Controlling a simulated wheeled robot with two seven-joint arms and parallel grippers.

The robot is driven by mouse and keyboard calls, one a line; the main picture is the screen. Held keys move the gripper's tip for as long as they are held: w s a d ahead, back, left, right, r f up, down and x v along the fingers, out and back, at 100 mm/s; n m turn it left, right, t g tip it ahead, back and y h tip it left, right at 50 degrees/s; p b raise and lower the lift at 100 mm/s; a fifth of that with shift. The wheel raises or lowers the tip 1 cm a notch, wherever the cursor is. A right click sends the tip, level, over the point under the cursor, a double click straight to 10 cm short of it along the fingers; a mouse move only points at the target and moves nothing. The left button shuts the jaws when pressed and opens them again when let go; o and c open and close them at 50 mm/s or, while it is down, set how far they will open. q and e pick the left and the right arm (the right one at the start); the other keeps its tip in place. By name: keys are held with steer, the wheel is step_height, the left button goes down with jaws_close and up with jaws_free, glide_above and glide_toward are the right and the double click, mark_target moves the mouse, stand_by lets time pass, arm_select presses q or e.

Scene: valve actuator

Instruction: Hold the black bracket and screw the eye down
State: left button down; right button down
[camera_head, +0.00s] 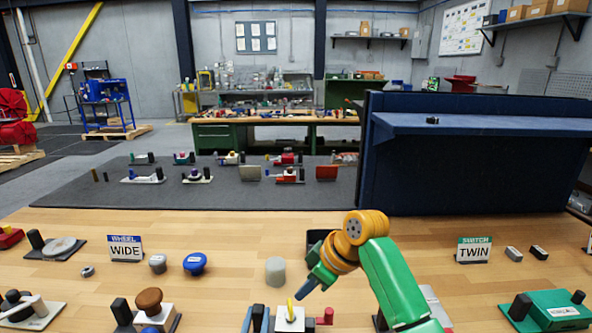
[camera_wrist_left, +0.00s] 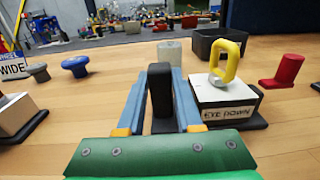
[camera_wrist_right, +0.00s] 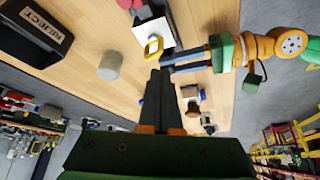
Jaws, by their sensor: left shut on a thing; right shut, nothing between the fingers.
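The yellow eye (camera_head: 290,309) stands upright on a white block labelled EYE DOWN (camera_wrist_left: 228,110). The black bracket (camera_wrist_left: 160,85) rises beside the block, to its left in the left wrist view. My left gripper (camera_head: 256,316) has its blue fingers shut on the bracket, one on each side; they also show in the left wrist view (camera_wrist_left: 160,95). My right gripper (camera_head: 303,291) is shut and empty, pointing down toward the eye. In the right wrist view its fingertips (camera_wrist_right: 158,72) are close to the eye (camera_wrist_right: 153,46) but appear apart from it.
A red post (camera_wrist_left: 286,72) stands right of the block. A grey cylinder (camera_head: 275,270) and a black REJECT bin (camera_wrist_right: 35,30) stand behind it. A brown-knobbed device (camera_head: 149,300) is to the left, a green device (camera_head: 556,310) far right. Clear wood lies between the cylinder and the blue knob (camera_head: 195,263).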

mark_target(290, 310)
steer(key=f, duration=0.2)
steer(key=w+d+f, duration=0.1)
steer(key=f, duration=0.1)
steer(key=w+f, duration=0.1)
steer(key=f, duration=0.1)
steer(key=shift+w+d, duration=0.15)
steer(key=shift+d, duration=0.2)
steer(key=shift+a, duration=0.65)
stand_by(0.7)
steer(key=shift+s+a, duration=0.1)
steer(key=shift+s, duration=0.25)
steer(key=shift+s, duration=0.15)
steer(key=shift+s+a, duration=0.2)
steer(key=shift+s+a, duration=0.15)
steer(key=shift+a, duration=0.05)
stand_by(0.6)
